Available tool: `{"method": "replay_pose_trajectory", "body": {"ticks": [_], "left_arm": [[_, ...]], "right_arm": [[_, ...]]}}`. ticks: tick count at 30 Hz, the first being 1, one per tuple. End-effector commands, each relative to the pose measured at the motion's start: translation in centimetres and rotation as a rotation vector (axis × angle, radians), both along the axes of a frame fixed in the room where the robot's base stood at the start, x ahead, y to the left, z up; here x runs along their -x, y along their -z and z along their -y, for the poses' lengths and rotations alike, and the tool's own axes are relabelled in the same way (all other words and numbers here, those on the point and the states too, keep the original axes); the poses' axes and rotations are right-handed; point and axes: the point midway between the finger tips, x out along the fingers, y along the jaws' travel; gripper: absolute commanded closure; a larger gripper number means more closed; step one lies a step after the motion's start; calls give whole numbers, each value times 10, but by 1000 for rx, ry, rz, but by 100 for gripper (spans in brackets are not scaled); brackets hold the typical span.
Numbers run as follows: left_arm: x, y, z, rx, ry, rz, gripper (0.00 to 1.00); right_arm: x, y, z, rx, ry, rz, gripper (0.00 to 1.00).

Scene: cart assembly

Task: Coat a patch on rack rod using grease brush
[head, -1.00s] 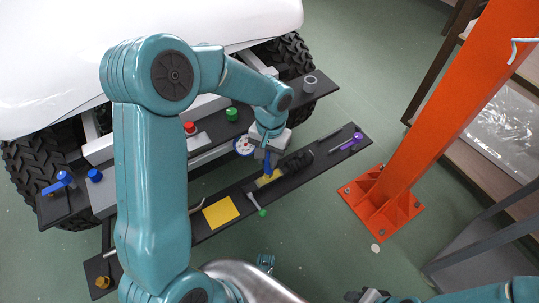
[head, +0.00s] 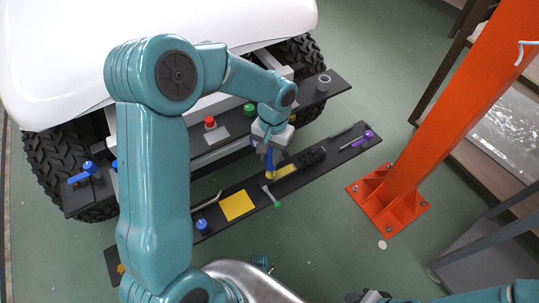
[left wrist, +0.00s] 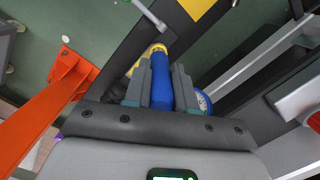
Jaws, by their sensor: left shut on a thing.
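My left gripper (head: 270,153) points down over the long dark shelf (head: 325,148) in front of the white vehicle. It is shut on the blue handle of the grease brush (left wrist: 161,82), which also shows in the left wrist view between the grey fingers (left wrist: 158,92). A yellow part shows at the far end of the handle; the bristles cannot be made out. Which bar is the rack rod I cannot tell; no greased patch is visible. My right gripper (head: 370,296) is only partly in view at the bottom edge, its jaws unclear.
The shelf holds a yellow sheet (head: 237,205), a green-tipped tool (head: 271,197), a blue knob (head: 202,227) and a purple-handled tool (head: 361,139). Red (head: 210,122) and green (head: 249,110) caps sit on the vehicle's front. An orange post (head: 430,130) stands at right.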

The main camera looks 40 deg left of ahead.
Motion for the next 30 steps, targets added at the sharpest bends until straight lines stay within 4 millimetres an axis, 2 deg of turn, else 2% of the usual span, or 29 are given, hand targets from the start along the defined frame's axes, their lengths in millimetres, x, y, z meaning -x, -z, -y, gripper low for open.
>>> {"method": "replay_pose_trajectory", "body": {"ticks": [18, 30], "left_arm": [[-1, -55, -1, 0, 0, 3, 100], [0, -57, -2, 0, 1, 2, 100]], "right_arm": [[0, -45, 0, 0, 0, 0, 57], [0, -45, 0, 0, 0, 0, 57]]}}
